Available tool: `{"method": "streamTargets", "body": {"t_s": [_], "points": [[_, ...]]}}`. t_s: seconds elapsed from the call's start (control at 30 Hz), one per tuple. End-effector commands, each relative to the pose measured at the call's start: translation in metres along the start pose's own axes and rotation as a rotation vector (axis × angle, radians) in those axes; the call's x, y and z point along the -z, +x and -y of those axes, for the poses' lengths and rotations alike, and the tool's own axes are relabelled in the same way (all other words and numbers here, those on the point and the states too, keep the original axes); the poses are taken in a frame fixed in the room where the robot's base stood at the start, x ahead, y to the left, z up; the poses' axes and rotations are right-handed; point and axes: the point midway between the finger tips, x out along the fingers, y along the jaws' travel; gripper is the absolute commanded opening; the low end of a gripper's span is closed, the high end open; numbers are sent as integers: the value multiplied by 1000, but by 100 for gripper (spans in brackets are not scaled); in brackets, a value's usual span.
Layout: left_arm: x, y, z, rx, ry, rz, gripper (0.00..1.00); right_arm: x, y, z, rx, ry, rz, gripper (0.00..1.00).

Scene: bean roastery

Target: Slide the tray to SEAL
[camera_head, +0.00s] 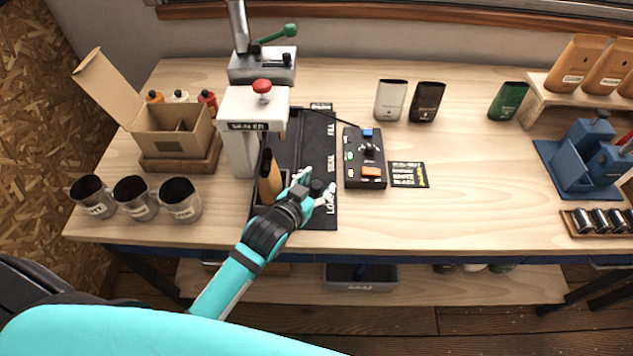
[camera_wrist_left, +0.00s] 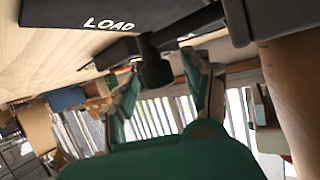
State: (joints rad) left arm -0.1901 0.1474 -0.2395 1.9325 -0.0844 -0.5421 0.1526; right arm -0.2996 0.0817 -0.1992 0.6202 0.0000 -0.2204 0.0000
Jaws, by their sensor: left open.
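The dark tray (camera_head: 262,209) sits at the LOAD end of a black track mat (camera_head: 320,135) marked FILL, SEAL and LOAD. An orange-brown bag (camera_head: 268,182) stands upright in it, and shows at the right edge of the left wrist view (camera_wrist_left: 292,85). My left gripper (camera_head: 319,183) is open at the tray's right side, by the LOAD label. A black knob (camera_wrist_left: 154,66) on a rod lies between or just beyond its fingers; I cannot tell whether they touch it. The gripper and wrist hide part of the tray. My right gripper is not in view.
The white sealer (camera_head: 240,150) with a red knob stands left of the track. A control box (camera_head: 364,158) and a small card (camera_head: 408,175) lie to the right. Metal cups (camera_head: 134,197) and an open carton (camera_head: 172,132) stand at left.

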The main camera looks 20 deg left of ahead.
Motion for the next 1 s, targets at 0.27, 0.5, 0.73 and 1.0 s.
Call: {"method": "streamTargets", "body": {"t_s": [0.27,0.5,0.73,1.0], "points": [[0,2,0,0,0,0,50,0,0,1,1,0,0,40],[0,2,0,0,0,0,20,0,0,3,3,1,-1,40],[0,2,0,0,0,0,0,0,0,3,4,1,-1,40],[0,2,1,0,0,0,0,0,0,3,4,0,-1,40]]}}
